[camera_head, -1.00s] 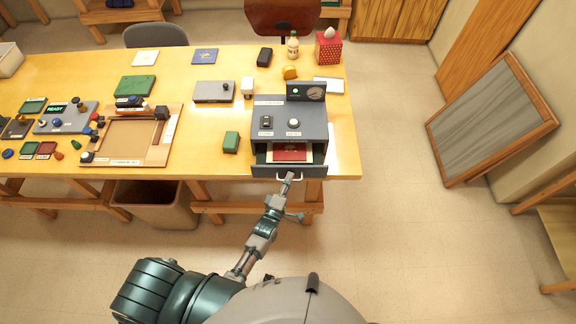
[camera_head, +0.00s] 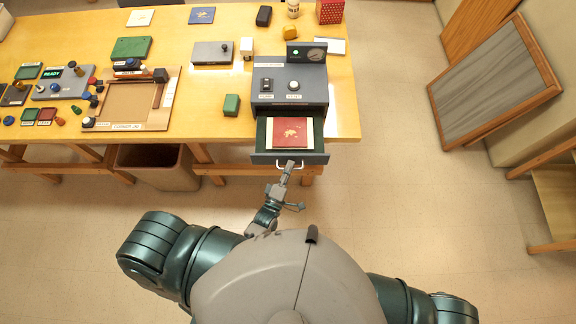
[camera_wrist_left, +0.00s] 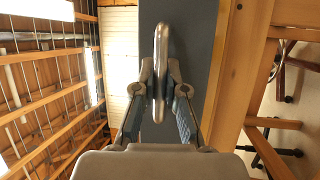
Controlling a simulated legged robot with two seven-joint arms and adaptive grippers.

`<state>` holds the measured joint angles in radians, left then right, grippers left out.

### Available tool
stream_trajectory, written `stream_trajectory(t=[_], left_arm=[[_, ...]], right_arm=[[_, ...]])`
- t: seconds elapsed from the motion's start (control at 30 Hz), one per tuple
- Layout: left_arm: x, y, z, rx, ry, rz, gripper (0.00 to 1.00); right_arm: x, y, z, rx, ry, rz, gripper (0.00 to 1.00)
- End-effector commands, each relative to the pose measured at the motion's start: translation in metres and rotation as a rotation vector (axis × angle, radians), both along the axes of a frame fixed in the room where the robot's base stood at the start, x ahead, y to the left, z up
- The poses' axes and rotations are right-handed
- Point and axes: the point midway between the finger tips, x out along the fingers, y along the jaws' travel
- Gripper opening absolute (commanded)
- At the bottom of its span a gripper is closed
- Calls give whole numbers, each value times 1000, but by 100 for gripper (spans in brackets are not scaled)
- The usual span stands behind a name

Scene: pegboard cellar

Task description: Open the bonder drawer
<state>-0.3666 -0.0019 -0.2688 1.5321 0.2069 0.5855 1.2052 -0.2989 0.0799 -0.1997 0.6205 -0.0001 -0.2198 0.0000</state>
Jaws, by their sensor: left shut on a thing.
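The grey bonder (camera_head: 289,82) stands at the right end of the table, with a small green light and a dial on top. Its drawer (camera_head: 262,134) is pulled out toward me, and a red booklet (camera_head: 290,132) on a pale sheet lies inside. My left gripper (camera_head: 288,167) is shut on the drawer's handle (camera_head: 268,162). In the left wrist view, the two fingers (camera_wrist_left: 160,88) close around the metal handle (camera_wrist_left: 161,50) in front of the dark drawer front (camera_wrist_left: 196,50). My right gripper is not in view.
A small green box (camera_head: 231,105) stands left of the bonder. A wooden framed tray (camera_head: 100,122) and a grey console (camera_head: 62,84) lie farther left. A bin (camera_head: 160,166) stands under the table. A framed panel (camera_head: 495,80) leans at the right. The floor right of the table is clear.

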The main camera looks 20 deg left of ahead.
Motion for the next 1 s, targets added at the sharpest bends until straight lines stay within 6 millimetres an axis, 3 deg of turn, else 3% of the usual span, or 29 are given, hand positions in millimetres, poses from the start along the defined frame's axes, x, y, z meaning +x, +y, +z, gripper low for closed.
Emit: stream_trajectory(t=[0.07,0.1,0.2,0.57,1.0], left_arm=[[-2,-4,-5,1,16,-7,0],[-2,-4,-5,1,16,-7,18],[-2,-3,-5,1,12,-6,37],[-6,1,-4,0,7,-3,37],[-92,9,-20,2,12,-5,37]], right_arm=[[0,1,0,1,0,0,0],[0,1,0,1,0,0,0],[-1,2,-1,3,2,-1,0],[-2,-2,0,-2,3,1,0],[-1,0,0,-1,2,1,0]])
